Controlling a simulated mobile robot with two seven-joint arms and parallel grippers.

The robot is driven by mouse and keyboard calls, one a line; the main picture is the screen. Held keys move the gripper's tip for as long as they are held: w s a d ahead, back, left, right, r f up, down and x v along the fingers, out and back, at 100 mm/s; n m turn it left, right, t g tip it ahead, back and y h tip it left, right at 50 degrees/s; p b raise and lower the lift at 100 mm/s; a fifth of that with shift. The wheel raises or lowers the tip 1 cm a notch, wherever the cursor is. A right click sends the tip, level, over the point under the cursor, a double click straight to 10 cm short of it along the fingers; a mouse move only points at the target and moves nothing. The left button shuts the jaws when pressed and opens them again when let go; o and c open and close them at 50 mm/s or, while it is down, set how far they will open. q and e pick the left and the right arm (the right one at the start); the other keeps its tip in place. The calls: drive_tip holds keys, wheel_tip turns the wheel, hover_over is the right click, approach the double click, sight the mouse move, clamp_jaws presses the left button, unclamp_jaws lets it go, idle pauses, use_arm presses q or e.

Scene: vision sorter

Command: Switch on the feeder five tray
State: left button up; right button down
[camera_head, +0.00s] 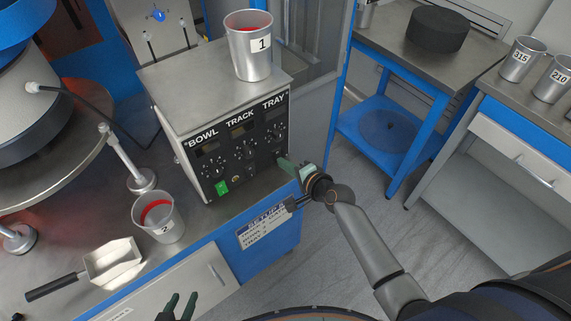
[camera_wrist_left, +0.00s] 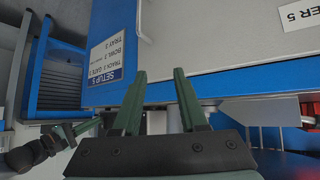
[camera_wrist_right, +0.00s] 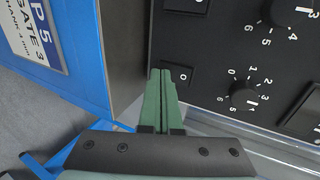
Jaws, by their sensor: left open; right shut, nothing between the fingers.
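The feeder control box (camera_head: 215,135) stands on the bench, with a black front panel marked BOWL, TRACK and TRAY. A green switch (camera_head: 222,187) shows low in the BOWL column. My right gripper (camera_head: 285,163) is shut and empty at the foot of the TRAY column. In the right wrist view its fingertips (camera_wrist_right: 160,78) are at the panel's edge beside a black switch (camera_wrist_right: 180,74) marked 0; whether they touch it I cannot tell. A numbered knob (camera_wrist_right: 243,96) is close by. My left gripper (camera_head: 178,305) is open and empty in front of the bench, also in the left wrist view (camera_wrist_left: 158,78).
Cup 1 (camera_head: 250,58) stands on the box and cup 2 (camera_head: 165,226) on the bench, beside a metal scoop (camera_head: 112,262). A setup sign (camera_head: 264,226) is on the bench front; it shows in the left wrist view (camera_wrist_left: 112,52). A blue-framed table (camera_head: 440,62) is at the right.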

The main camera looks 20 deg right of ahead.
drive_tip(key=shift+f+b, duration=0.25)
drive_tip(key=shift+b, duration=0.35)
drive_tip(key=shift+w+r, duration=0.1)
drive_tip(key=shift+w, duration=0.05)
drive_tip(key=shift+r, duration=0.15)
drive_tip(key=shift+r+p, duration=0.85)
drive_tip(key=shift+f, duration=0.1)
